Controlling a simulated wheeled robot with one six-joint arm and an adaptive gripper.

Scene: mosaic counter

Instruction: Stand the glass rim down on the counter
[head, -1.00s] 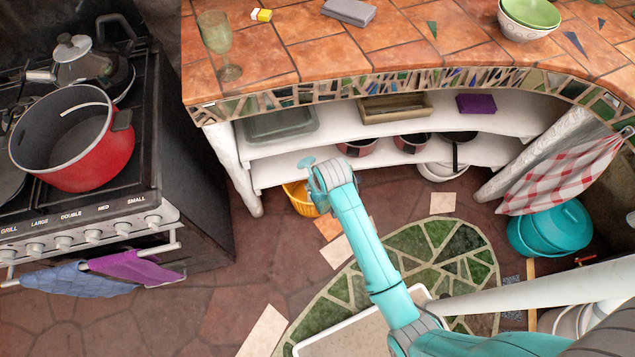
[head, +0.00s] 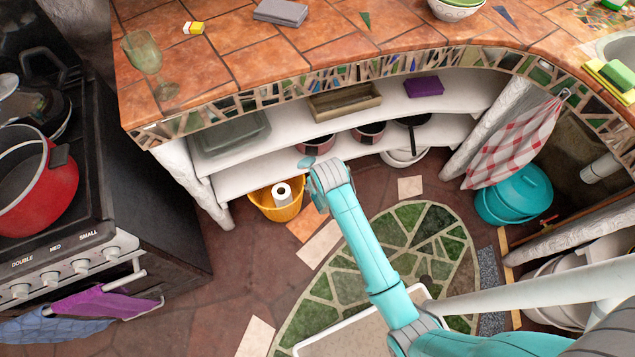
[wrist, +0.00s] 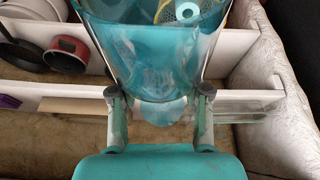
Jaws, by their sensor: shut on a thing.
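A clear teal glass (wrist: 155,60) is held by my gripper (wrist: 160,103) in the wrist view. The two fingers close on its narrow part. Its wide bowl points to the top of that picture, toward the floor and the yellow bucket. In the head view my gripper (head: 318,172) is in front of the shelves, below the counter top. The glass's small round foot (head: 306,162) shows just above it, so the glass looks rim down. Its bowl is mostly hidden by my arm there. The tiled counter (head: 225,62) is beyond and above my gripper.
A green goblet (head: 148,62) stands upright on the counter's left end. A grey block (head: 280,12), a yellow-white eraser (head: 193,27) and a bowl (head: 457,10) are farther back. Bare tiles lie between them. The mosaic edge and shelves (head: 330,145) face me. The stove (head: 100,190) is left.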

